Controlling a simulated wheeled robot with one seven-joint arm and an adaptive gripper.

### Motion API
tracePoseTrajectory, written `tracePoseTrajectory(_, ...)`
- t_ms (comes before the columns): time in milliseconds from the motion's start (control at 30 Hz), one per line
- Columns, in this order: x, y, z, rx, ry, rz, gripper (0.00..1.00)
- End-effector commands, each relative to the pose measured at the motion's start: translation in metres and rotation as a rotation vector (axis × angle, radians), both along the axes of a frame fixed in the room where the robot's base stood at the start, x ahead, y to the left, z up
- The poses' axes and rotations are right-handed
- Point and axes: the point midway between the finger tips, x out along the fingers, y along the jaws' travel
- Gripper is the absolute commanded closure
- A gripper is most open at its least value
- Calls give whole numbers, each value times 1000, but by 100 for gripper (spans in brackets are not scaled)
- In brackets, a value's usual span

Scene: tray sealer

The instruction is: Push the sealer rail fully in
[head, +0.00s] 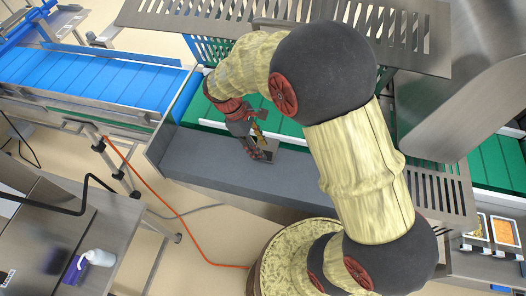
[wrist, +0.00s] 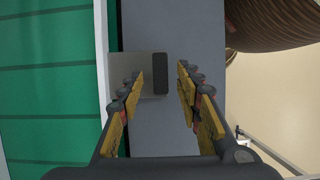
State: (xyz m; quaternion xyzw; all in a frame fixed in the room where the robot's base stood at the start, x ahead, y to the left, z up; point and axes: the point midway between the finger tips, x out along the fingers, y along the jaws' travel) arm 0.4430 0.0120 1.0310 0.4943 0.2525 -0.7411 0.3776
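A small metal plate (wrist: 125,68) with a dark upright block (wrist: 161,73) on it, which may be the sealer rail's handle, lies on the long grey surface (head: 205,165) beside the green belt. The plate (head: 270,155) also shows in the head view, partly hidden by my gripper. My gripper (head: 260,148) is over the plate. In the wrist view my gripper (wrist: 160,82) is open, with the dark block ahead between its two fingertips and gaps on both sides. I cannot tell how far in the rail is.
The green belt (wrist: 50,90) runs along the left in the wrist view. A blue belt (head: 100,80) lies at left in the head view. Slatted metal guards (head: 220,18) stand behind. A steel table with a bottle (head: 98,257) is at lower left. Food trays (head: 502,232) are at right.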

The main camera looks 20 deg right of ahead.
Motion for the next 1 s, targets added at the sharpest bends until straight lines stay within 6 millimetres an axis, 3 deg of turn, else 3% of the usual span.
tracePoseTrajectory(233, -7, -10, -28, -1, 1, 0, 65)
tracePoseTrajectory(600, -8, -11, -33, 0, -2, -1, 65)
tracePoseTrajectory(1000, -8, -11, -33, 1, -1, -1, 88)
